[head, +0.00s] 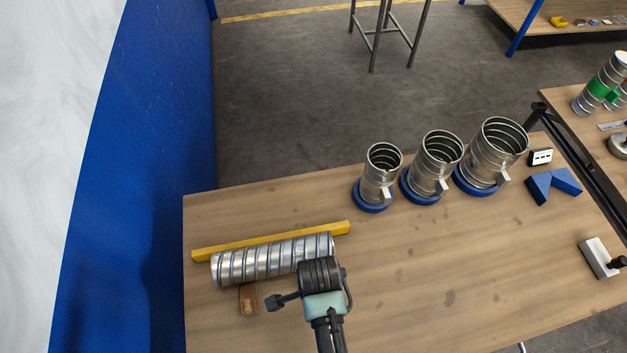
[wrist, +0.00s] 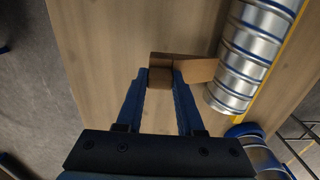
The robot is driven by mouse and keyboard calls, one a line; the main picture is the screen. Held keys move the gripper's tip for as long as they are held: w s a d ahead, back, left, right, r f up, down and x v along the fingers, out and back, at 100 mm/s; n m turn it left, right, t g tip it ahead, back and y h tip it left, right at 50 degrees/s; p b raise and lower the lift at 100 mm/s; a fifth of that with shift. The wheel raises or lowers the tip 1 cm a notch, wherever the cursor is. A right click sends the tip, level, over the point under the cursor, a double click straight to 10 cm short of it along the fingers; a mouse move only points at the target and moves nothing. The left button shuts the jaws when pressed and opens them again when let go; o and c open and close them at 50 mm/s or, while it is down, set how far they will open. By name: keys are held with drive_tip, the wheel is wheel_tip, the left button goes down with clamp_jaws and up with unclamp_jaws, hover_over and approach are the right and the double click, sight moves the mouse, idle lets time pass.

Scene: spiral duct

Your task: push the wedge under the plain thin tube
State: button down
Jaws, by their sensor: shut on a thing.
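A thin silvery tube with spiral seams (head: 272,260) lies on its side on the table, along a yellow bar. It also shows at the right of the wrist view (wrist: 245,60). The brown wedge (head: 249,301) is on the table at the tube's near side, left of its middle. In the wrist view the wedge (wrist: 195,68) reaches to the tube's edge; I cannot tell whether it touches or goes under. My gripper (wrist: 163,76) is shut on the wedge's near part, between blue fingers. In the head view my dark hand partly covers the tube's right end.
The yellow bar (head: 225,247) runs behind the tube. Three upright tubes (head: 380,175) (head: 436,164) (head: 492,155) in blue rings stand at the back right. Blue blocks (head: 553,184) and a metal block with a black knob (head: 598,258) lie farther right. The table's front middle is clear.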

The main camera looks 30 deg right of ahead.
drive_tip(key=shift+s, duration=0.2)
drive_tip(key=shift+w+r, duration=0.1)
drive_tip(key=shift+p, duration=0.3)
drive_tip(key=shift+f+b, duration=2.1)
drive_tip(key=shift+f, duration=0.9)
drive_tip(key=shift+w, duration=0.2)
drive_tip(key=shift+w+d+b, duration=0.3)
drive_tip(key=shift+w+b, duration=0.1)
drive_tip(key=shift+w, duration=0.45)
drive_tip(key=shift+w+d+b, duration=0.25)
drive_tip(key=shift+w+b, duration=0.1)
drive_tip(key=shift+w, duration=0.5)
drive_tip(key=shift+c, duration=2.3)
unclamp_jaws()
